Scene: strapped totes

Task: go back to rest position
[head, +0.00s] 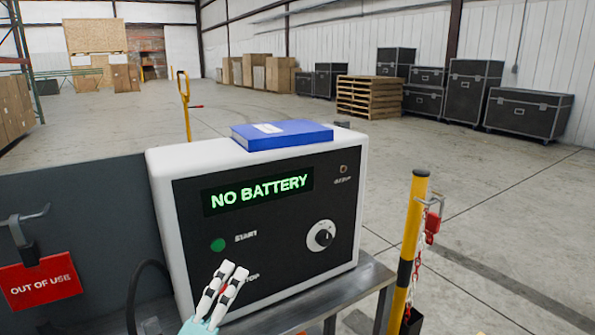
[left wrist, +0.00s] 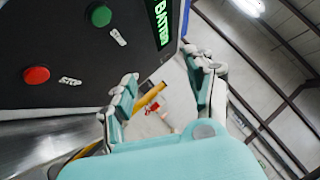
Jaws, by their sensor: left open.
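My left gripper (head: 225,283) is in front of the lower part of a white and black charger box (head: 255,280). In the left wrist view its two fingers (left wrist: 165,90) are apart with nothing between them. The box display (head: 258,190) reads "NO BATTERY". A green start button (head: 218,245) shows on the panel; the red stop button (left wrist: 36,75) shows in the left wrist view, while my gripper hides it in the head view. My right gripper is not in view.
A blue book-like item (head: 282,134) lies on the box. The box stands on a metal table (head: 345,290). A yellow post (head: 412,240) with a red chain stands right of it. A red "OUT OF USE" sign (head: 40,282) hangs at left. Open floor lies beyond.

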